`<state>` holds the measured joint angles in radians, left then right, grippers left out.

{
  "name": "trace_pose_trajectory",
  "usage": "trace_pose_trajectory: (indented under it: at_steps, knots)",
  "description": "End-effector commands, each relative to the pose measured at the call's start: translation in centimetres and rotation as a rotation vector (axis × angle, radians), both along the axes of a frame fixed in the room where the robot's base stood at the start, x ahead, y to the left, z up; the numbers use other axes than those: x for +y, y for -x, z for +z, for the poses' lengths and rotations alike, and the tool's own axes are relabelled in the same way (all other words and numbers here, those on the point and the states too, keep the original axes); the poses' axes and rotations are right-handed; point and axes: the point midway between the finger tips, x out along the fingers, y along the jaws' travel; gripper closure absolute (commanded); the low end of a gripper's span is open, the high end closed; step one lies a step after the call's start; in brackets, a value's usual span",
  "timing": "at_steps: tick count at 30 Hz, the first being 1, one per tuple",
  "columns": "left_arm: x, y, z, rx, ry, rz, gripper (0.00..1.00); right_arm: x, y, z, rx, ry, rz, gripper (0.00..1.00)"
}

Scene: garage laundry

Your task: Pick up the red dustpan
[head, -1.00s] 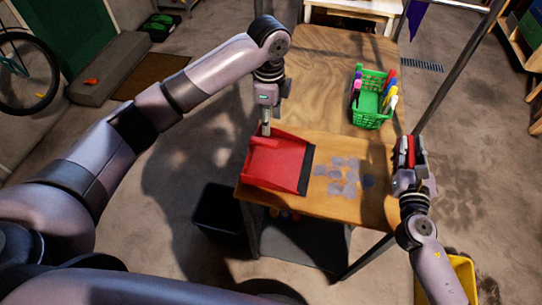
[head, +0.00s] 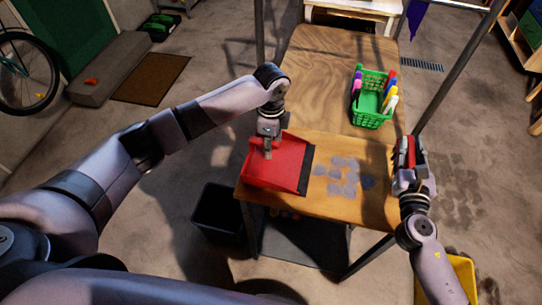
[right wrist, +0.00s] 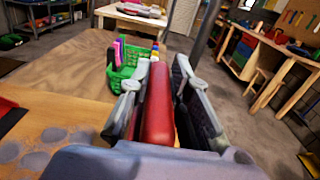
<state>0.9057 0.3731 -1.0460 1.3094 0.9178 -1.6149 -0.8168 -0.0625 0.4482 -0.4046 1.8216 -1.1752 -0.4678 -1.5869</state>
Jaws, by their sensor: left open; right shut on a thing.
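The red dustpan (head: 288,176) lies at the near left edge of the wooden table (head: 325,60), with its dark lip to the right. My left gripper (head: 268,153) is open and points down over the back part of the dustpan; I cannot tell whether it touches it. The dustpan's handle is not clearly visible, perhaps hidden by the gripper. My right gripper (head: 409,150) is shut on a long rounded red object at the table's right edge. The object (right wrist: 158,105) shows between the fingers in the right wrist view.
Several grey dust patches (head: 343,175) lie right of the dustpan. A green basket (head: 371,105) with colourful bottles or markers stands further back on the table. A black bin (head: 218,212) is on the floor at left, a yellow container (head: 461,275) at lower right. Metal poles rise beside the table.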

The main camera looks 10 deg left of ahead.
Motion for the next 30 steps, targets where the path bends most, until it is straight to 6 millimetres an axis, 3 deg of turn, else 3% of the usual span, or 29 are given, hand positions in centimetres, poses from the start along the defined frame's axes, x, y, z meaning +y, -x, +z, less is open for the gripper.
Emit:
trace_pose_trajectory:
  at_steps: [2, 21, 30]
  knots:
    - [-0.01, 0.00, 0.03, 0.000, 0.000, 0.000, 0.58, 0.00, -0.01, 0.05, -0.001, 0.000, 0.000, 1.00]
    - [0.01, -0.01, 0.08, 0.000, 0.000, 0.001, 1.00, 0.00, -0.01, 0.05, -0.001, 0.000, 0.000, 1.00]
    - [0.01, -0.02, 0.09, 0.000, 0.000, 0.001, 1.00, 0.00, -0.01, 0.05, -0.001, 0.000, 0.000, 1.00]
